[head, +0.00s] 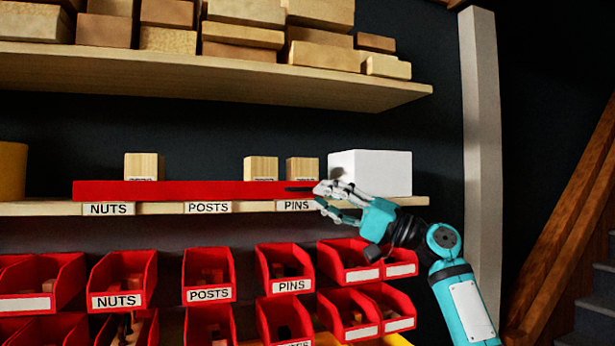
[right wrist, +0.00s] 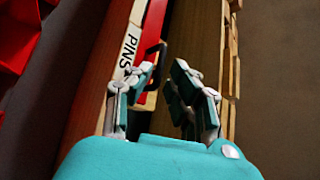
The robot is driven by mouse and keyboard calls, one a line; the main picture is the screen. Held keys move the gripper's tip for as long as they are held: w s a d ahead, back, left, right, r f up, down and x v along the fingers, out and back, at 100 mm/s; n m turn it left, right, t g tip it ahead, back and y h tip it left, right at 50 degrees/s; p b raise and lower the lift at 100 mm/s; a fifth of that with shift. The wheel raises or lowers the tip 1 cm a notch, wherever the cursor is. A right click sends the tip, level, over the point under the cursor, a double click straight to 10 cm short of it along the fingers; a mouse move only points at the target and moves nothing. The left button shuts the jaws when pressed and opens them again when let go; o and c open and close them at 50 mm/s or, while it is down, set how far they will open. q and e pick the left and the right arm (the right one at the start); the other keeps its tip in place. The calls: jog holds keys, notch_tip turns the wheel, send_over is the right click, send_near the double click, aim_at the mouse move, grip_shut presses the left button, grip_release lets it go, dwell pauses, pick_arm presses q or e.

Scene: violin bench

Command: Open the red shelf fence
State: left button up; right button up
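The red shelf fence (head: 190,191) is a long low red bar along the front of the middle shelf, standing upright above the NUTS, POSTS and PINS labels. In the right wrist view the fence (right wrist: 151,30) runs beside the PINS label. A dark handle (head: 298,189) is near its right end; the handle (right wrist: 150,56) also shows just beyond my fingertips. My right gripper (head: 317,196) is at that end, fingers apart. In the right wrist view the gripper (right wrist: 168,68) is open with nothing clearly between the fingers; contact with the handle cannot be told. My left gripper is out of view.
Wooden blocks (head: 261,168) stand behind the fence, and a white box (head: 385,172) is at the shelf's right. Red bins (head: 208,276) hang below. A shelf of wood pieces (head: 240,84) is above. A pale post (head: 481,150) stands right of the shelves.

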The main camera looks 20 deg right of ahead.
aim_at(307, 190)
jog(key=p+x, duration=0.1)
jog(key=x, duration=0.3)
jog(key=shift+w+a, duration=0.1)
jog(key=shift+a, duration=0.1)
jog(key=shift+c, duration=0.3)
grip_shut()
